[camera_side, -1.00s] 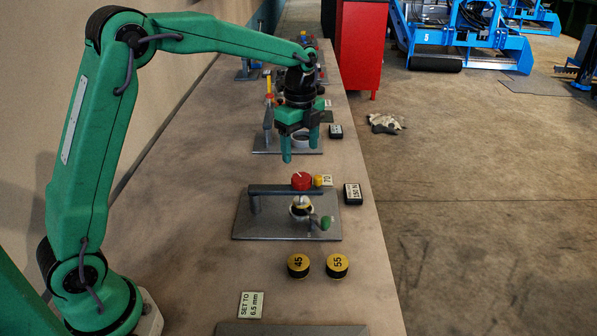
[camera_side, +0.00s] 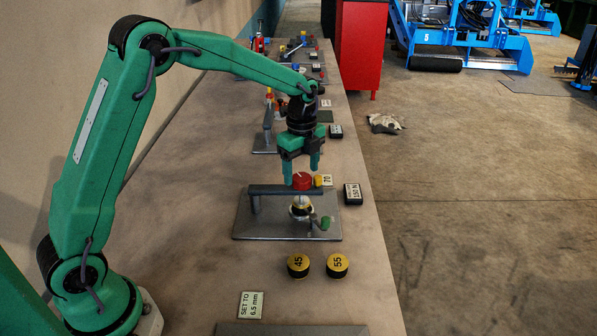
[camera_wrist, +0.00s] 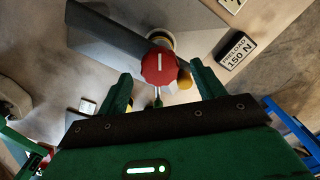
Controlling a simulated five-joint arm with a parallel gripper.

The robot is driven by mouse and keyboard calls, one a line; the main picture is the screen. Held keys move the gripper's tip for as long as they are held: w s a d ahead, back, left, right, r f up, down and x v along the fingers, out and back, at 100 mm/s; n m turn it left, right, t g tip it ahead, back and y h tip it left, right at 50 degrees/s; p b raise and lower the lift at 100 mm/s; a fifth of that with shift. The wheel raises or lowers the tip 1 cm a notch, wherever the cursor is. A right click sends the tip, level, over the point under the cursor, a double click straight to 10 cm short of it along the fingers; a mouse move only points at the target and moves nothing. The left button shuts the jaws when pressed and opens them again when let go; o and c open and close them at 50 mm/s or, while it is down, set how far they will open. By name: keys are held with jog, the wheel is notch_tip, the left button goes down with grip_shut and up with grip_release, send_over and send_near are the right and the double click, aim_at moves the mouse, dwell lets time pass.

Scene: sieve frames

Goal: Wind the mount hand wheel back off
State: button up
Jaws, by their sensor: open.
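The red hand wheel (camera_side: 302,181), a round knob with a white line across its top, sits at the end of a grey bar (camera_side: 280,190) above a metal plate (camera_side: 260,226). In the wrist view the red wheel (camera_wrist: 159,67) lies between my fingers. My gripper (camera_side: 301,173) is open, pointing down just above or around the wheel; I cannot tell if the fingers touch it. In the wrist view my gripper (camera_wrist: 160,76) shows clear gaps on both sides of the wheel. A small green-ended crank (camera_side: 325,222) and a pale round seat (camera_side: 300,211) are below the bar.
A "150 N" block (camera_side: 353,194) is to the right. Discs "45" (camera_side: 298,266) and "55" (camera_side: 337,265) lie in front. Other fixtures stand behind on the bench.

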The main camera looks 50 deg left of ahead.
jog(key=shift+f, duration=0.8)
jog(key=c, duration=1)
jog(key=shift+n, duration=0.3)
